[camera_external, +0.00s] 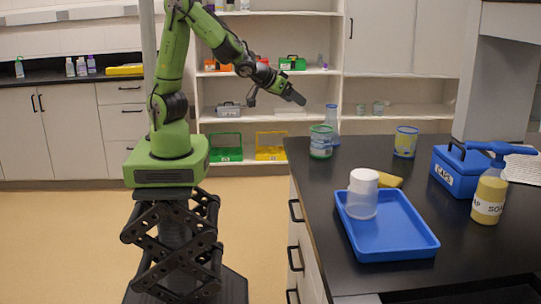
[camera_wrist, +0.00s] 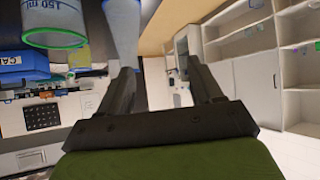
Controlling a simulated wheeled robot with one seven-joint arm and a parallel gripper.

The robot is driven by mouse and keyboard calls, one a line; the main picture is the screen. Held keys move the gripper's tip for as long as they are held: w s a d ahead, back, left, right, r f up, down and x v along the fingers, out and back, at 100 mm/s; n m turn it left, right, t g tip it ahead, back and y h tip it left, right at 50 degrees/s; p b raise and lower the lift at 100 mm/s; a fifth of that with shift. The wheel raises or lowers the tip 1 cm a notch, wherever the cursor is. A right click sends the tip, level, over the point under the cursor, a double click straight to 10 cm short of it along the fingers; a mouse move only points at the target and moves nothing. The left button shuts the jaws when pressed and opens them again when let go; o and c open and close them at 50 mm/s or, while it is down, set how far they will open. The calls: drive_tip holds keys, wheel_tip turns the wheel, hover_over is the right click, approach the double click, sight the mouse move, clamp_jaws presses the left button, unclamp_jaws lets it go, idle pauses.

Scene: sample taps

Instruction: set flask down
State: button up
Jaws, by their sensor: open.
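The flask (camera_external: 332,122), clear and bluish with a narrow neck, stands upright on the dark bench near its far left edge. It is partly hidden behind a green-rimmed beaker (camera_external: 321,143). My gripper (camera_external: 300,98) is open and empty, left of the flask's neck and apart from it in the outside view. In the wrist view my open fingers (camera_wrist: 165,75) have only the room behind between them. The flask (camera_wrist: 122,28) shows beyond the left finger there, and the green-rimmed beaker (camera_wrist: 55,22) is at the upper left. Whether the left finger touches the flask cannot be told.
A blue tray (camera_external: 412,246) holds a white-lidded clear container (camera_external: 363,196). A yellow sponge (camera_external: 389,180) lies behind it. A yellow beaker (camera_external: 405,141), a blue case (camera_external: 455,173) and a soap bottle (camera_external: 489,196) stand further right. Bare bench lies between the green-rimmed beaker and tray.

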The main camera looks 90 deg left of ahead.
drive_tip(key=s+r+m+g+h, duration=0.2)
drive_tip(key=s+m, duration=0.1)
drive_tip(key=s, duration=0.9)
drive_tip(key=s+r+m+g+h, duration=0.2)
drive_tip(key=s+r+h, duration=0.1)
drive_tip(key=s, duration=0.9)
drive_tip(key=shift+d+m, duration=0.3)
drive_tip(key=shift+m, duration=0.1)
drive_tip(key=shift+r+p, duration=0.85)
drive_tip(key=shift+r, duration=0.05)
